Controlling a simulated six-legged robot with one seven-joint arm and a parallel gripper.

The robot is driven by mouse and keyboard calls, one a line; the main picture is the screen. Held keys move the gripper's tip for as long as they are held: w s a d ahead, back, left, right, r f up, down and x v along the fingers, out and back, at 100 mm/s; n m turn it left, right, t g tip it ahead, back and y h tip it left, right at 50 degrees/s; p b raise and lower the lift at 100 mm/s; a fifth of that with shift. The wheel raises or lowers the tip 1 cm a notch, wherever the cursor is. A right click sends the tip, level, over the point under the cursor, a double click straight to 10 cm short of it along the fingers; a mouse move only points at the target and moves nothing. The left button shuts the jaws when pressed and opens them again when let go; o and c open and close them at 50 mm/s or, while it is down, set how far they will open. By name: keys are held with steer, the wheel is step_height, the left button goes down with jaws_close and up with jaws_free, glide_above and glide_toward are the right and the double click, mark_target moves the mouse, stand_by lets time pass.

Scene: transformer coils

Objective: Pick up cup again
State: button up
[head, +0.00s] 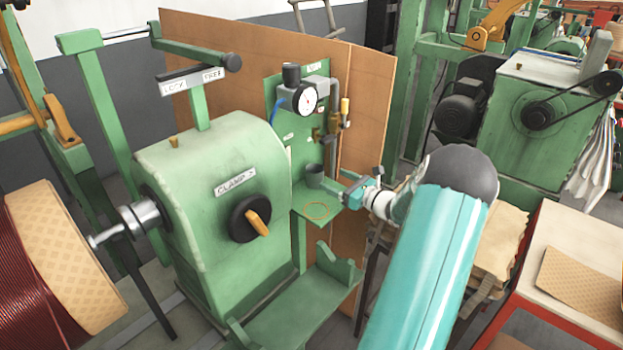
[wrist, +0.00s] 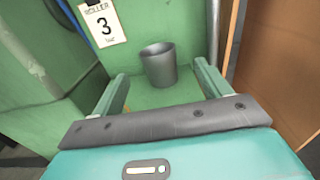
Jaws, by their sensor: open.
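A dark grey cup (head: 315,175) stands upright on a small green shelf (head: 325,217) beside the green machine. In the wrist view the cup (wrist: 159,65) stands on the green surface, ahead of and between my two fingers. My gripper (head: 338,184) is at the right of the cup in the head view. In the wrist view its two green fingers (wrist: 160,82) are spread wide, with nothing held between them. I cannot tell exactly how far the cup is from the fingertips.
A green panel with a gauge (head: 308,97) and pipes rises behind the shelf. A brown board (head: 368,110) stands behind it. The green clamp machine (head: 215,180) is close on the left. An orange ring mark (head: 316,211) is on the shelf.

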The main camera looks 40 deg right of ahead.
mark_target(322, 176)
steer(key=w, duration=0.3)
steer(key=shift+w+a, duration=0.15)
steer(key=shift+w, duration=0.05)
steer(key=w, duration=0.5)
steer(key=shift+w+a+f, duration=0.15)
steer(key=shift+a+f, duration=0.15)
steer(key=shift+a, duration=0.1)
steer(key=c, duration=1.2)
steer(key=shift+o, duration=0.2)
steer(key=shift+r, duration=0.1)
